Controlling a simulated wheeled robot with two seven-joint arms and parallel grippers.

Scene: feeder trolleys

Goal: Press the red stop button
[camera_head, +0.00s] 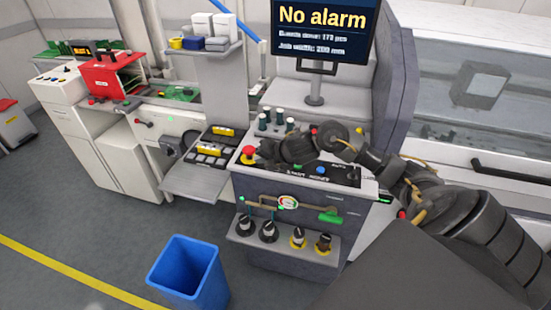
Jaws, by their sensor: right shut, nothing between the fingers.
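The red stop button (248,150) sits on a yellow base at the left end of the machine's control panel (345,176). My right arm comes in from the right and reaches left across the panel. My right gripper (263,154) is shut and empty, with its tip just to the right of the button. I cannot tell whether the tip touches the button. The arm hides part of the panel. My left gripper is not in view.
A monitor (320,30) reading "No alarm" stands behind the panel. A shelf with knobs (285,250) is below the panel. A blue bin (188,272) stands on the floor.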

